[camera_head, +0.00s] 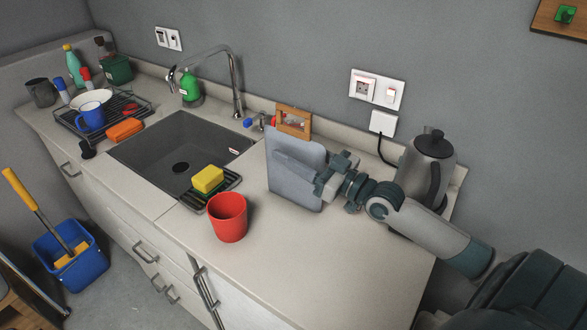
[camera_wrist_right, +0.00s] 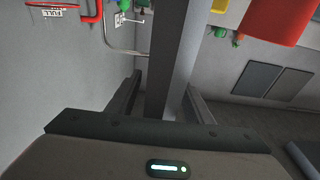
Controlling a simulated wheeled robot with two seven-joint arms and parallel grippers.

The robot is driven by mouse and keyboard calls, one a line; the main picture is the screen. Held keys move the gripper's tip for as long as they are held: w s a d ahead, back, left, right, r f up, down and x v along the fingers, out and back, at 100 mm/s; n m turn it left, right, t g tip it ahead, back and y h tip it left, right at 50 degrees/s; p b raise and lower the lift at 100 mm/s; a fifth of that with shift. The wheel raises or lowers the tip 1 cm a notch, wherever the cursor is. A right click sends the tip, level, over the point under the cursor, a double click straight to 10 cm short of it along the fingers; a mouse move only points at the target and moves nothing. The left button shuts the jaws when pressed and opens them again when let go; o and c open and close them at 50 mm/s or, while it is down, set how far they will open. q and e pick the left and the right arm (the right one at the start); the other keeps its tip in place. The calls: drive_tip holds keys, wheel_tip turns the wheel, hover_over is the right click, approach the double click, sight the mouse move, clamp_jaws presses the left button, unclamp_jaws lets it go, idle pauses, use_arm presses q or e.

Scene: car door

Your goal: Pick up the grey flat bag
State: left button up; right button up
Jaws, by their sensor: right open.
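The grey flat bag (camera_head: 290,192) stands upright on the counter in the middle of the head view. My right gripper (camera_head: 296,167) is at its right edge, with one finger along the near face. The other finger is hidden behind the bag in that view. In the right wrist view the bag (camera_wrist_right: 177,50) shows nearly edge-on, running between the two open fingers of the right gripper (camera_wrist_right: 163,84). A gap shows on the left finger's side; contact on the right side is hard to tell. My left gripper is not in view.
A red cup (camera_head: 229,218) stands in front of the bag, beside a yellow sponge (camera_head: 208,179) and the sink (camera_head: 180,150). A wooden-framed item (camera_head: 293,120) is behind the bag. A grey kettle (camera_head: 428,165) stands close behind my right arm. The front right counter is clear.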

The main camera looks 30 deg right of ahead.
clamp_jaws()
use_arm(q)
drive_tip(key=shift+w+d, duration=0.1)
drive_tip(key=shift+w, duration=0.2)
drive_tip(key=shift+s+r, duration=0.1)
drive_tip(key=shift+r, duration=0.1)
use_arm(e)
drive_tip(key=shift+r, duration=0.2)
